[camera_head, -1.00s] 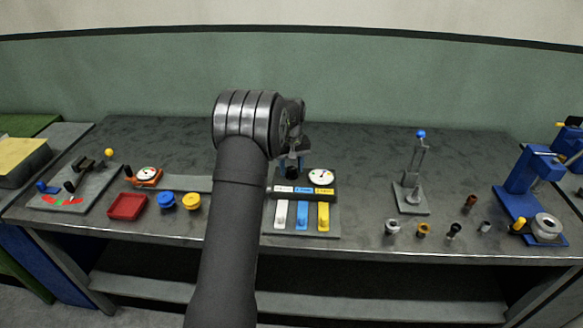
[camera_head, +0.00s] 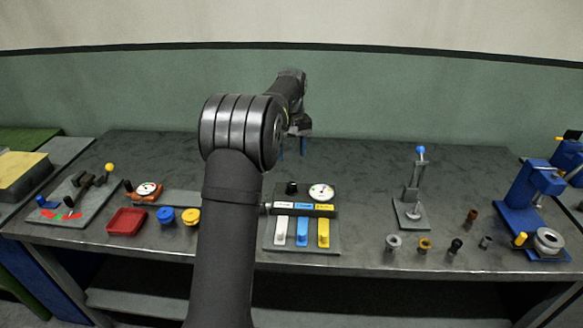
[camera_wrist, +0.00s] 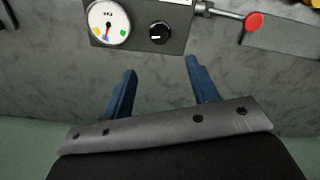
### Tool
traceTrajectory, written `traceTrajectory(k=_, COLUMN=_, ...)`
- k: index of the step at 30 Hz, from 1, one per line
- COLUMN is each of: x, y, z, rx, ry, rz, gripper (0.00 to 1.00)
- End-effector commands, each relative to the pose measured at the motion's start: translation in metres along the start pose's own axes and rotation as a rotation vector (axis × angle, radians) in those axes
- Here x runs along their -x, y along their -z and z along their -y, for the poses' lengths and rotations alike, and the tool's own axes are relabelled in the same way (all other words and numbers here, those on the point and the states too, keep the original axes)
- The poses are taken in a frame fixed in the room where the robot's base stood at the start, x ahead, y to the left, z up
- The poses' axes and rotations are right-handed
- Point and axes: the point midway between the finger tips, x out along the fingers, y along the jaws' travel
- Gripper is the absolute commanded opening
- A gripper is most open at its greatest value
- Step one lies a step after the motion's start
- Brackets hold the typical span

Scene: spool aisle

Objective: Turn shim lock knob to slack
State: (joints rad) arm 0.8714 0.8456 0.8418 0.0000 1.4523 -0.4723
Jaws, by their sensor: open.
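The black knob (camera_head: 291,187), which I take for the shim lock knob, stands at the back of the grey plate with white, blue and yellow levers. In the wrist view the knob (camera_wrist: 160,33) shows a white mark on its face, beside a round white dial (camera_wrist: 108,23) with coloured marks. The dial (camera_head: 321,193) is right of the knob in the head view. My gripper (camera_head: 292,152) is open, above and behind the knob. In the wrist view the blue fingers of my gripper (camera_wrist: 160,66) are apart and empty, with the knob just beyond the gap, not touched.
A rod with a red end (camera_wrist: 253,21) sticks out beside the plate in the wrist view. A red tray (camera_head: 126,221) and a blue knob (camera_head: 166,216) are to the left. A blue-topped lever stand (camera_head: 413,205) is to the right. The bench behind the plate is bare.

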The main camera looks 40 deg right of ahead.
Motion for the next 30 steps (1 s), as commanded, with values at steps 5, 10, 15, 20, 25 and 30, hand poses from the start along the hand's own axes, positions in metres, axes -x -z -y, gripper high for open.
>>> traceTrajectory(k=5, x=0.031, y=0.000, z=0.000, rx=0.000, ry=-0.001, rz=-0.002, gripper=0.54)
traceTrajectory(k=10, x=0.043, y=0.000, z=0.000, rx=0.000, ry=0.000, rz=0.000, gripper=0.54)
traceTrajectory(k=15, x=0.045, y=0.000, z=0.000, rx=0.000, ry=0.000, rz=0.000, gripper=0.54)
traceTrajectory(k=20, x=0.044, y=0.000, z=0.000, rx=0.000, ry=0.000, rz=0.000, gripper=0.54)
traceTrajectory(k=25, x=0.036, y=0.000, z=0.000, rx=0.000, ry=0.001, rz=0.002, gripper=0.54)
traceTrajectory(k=30, x=0.011, y=-0.001, z=0.000, rx=0.000, ry=0.002, rz=0.004, gripper=0.54)
